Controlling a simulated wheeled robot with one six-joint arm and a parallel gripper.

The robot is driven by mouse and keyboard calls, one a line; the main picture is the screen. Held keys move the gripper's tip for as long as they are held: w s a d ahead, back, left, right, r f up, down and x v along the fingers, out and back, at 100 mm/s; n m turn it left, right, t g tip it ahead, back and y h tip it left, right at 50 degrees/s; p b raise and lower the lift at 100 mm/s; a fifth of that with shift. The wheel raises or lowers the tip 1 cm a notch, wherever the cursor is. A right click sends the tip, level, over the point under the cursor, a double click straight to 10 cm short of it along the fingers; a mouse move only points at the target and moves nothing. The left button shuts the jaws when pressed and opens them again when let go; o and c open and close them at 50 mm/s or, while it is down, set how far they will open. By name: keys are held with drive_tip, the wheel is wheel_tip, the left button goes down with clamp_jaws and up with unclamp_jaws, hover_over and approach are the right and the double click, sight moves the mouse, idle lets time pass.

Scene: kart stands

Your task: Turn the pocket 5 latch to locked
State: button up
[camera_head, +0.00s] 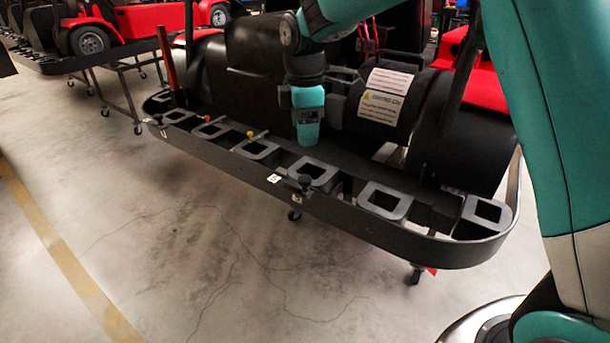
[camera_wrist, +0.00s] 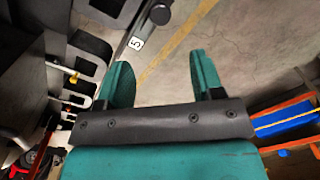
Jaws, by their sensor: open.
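The pocket 5 latch (camera_head: 304,182) is a small black knob on the front rail of the kart stand, in front of a square pocket. A white label, marked 5 in the wrist view (camera_wrist: 136,43), is just left of it in the head view (camera_head: 274,178). In the wrist view the latch knob (camera_wrist: 161,14) is at the top edge, beyond the fingertips. My gripper (camera_head: 308,143) points down above the pocket row, behind and above the latch. Its two teal fingers (camera_wrist: 160,65) are apart with nothing between them. Whether the latch is locked is unclear.
The stand's black rail (camera_head: 385,226) curves around a row of square pockets. Small yellow-orange knobs (camera_head: 250,134) sit at pockets further left. A red-handled tool (camera_head: 165,55) stands upright at the left end. A black kart body (camera_head: 250,60) lies behind. Floor in front is clear.

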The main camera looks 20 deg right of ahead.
sight(305, 178)
wheel_tip(305, 178, down, 12)
drive_tip(key=shift+f, duration=0.1)
drive_tip(key=shift+c, duration=0.4)
drive_tip(key=c, duration=0.8)
drive_tip(key=shift+c, duration=0.2)
